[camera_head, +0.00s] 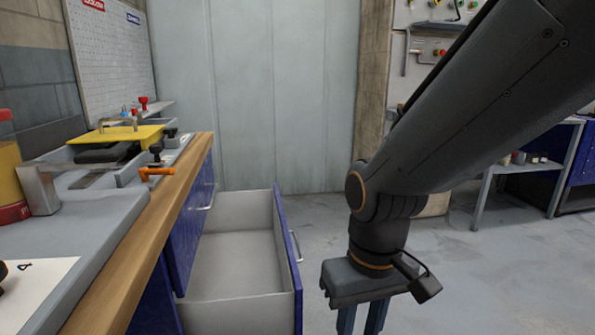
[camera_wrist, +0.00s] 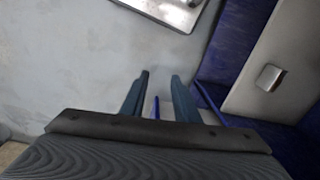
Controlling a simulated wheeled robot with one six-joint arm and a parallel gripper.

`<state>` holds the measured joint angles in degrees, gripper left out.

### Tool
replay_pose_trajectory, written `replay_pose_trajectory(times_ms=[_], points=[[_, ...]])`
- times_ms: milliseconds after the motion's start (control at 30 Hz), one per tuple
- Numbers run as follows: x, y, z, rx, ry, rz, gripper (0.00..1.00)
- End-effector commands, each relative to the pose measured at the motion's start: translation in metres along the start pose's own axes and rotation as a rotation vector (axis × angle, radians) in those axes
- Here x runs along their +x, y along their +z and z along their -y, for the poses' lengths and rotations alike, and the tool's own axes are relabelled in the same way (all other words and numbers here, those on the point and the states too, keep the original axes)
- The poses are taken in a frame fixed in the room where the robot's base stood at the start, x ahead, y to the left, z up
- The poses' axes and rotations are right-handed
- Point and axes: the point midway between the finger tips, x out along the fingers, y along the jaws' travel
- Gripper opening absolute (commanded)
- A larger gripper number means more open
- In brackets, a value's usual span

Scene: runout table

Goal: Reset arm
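My gripper (camera_head: 361,322) hangs pointing down at the bottom of the head view, its fingertips cut off by the frame edge. It is to the right of the open drawer's blue front (camera_head: 289,262) and apart from it in the picture. In the wrist view my gripper (camera_wrist: 160,78) shows two dark blue fingers with a clear gap between them. It is open, and I see nothing held. A thin blue strip shows low between the fingers; I cannot tell what it is.
The pulled-out drawer (camera_head: 235,268) looks empty. The workbench's wooden edge (camera_head: 140,225) runs along the left, with a yellow-topped item (camera_head: 115,135) and an orange-handled clamp (camera_head: 157,171) on top. Grey floor (camera_head: 450,265) is open to the right, before another bench.

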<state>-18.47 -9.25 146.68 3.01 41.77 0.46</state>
Motion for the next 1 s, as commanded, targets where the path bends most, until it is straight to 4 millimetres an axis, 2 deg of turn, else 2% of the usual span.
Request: replay_pose_trajectory(times_ms=[33,100,400,600,767,1000], points=[[-0.015,0.003,-0.005,0.022,0.002,0.002,0.28],[-0.029,0.006,-0.014,0.05,0.006,0.002,0.28],[-0.081,0.02,-0.051,0.173,0.021,0.005,0.28],[-0.109,0.032,-0.074,0.244,0.028,0.008,0.28],[-0.119,0.037,-0.084,0.275,0.032,0.007,0.28],[-0.12,0.038,-0.087,0.284,0.033,0.007,0.28]])
